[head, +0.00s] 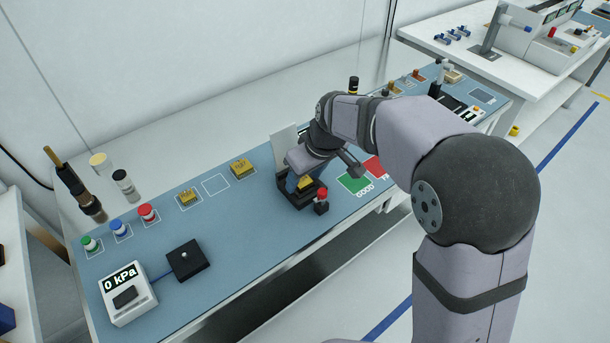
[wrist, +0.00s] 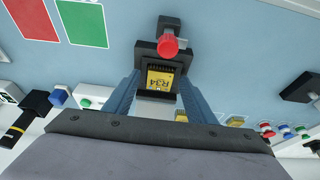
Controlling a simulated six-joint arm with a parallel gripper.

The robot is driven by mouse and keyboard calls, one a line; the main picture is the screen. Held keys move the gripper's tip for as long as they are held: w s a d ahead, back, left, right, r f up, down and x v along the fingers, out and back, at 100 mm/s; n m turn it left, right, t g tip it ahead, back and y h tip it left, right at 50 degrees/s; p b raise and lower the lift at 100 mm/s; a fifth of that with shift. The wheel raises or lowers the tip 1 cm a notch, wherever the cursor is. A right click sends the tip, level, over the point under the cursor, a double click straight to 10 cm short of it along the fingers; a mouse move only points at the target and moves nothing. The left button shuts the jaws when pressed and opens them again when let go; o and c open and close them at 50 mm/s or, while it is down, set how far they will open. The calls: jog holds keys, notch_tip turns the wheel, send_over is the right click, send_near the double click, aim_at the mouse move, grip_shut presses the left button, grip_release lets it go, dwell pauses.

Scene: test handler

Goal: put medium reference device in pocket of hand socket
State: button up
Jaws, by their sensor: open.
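The hand socket (head: 296,198) is a black fixture on the blue bench mat, with a red knob (head: 321,193) at its front. In the wrist view the socket (wrist: 146,48) holds a yellow device (wrist: 160,82) marked R34, which appears to sit in the pocket. The device also shows in the head view (head: 306,182). My gripper (wrist: 162,92) is open, its two blue fingers on either side of the socket and device. Whether the fingers touch the device cannot be told. My wrist partly hides the socket in the head view.
Two yellow devices lie on the mat, one (head: 188,197) on each side of an empty white outline (head: 215,184), the other (head: 241,169) nearer the socket. A green pad (head: 354,184) and red pad (head: 376,167) lie right. A 0 kPa gauge (head: 140,304) and black block (head: 187,261) stand left.

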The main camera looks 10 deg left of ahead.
jog(key=shift+r, duration=0.5)
jog(key=v, duration=1.1)
jog(key=shift+d+r, duration=0.2)
jog(key=shift+s, duration=0.15)
jog(key=s+d+f+m+g+h, duration=0.2)
jog(key=s+d+f+m, duration=0.7)
jog(key=s+d+f, duration=0.9)
jog(key=shift+d+f+g+h, duration=0.25)
jog(key=shift+d+g+h, duration=0.15)
jog(key=shift+d, duration=0.25)
jog(key=shift+r, duration=0.1)
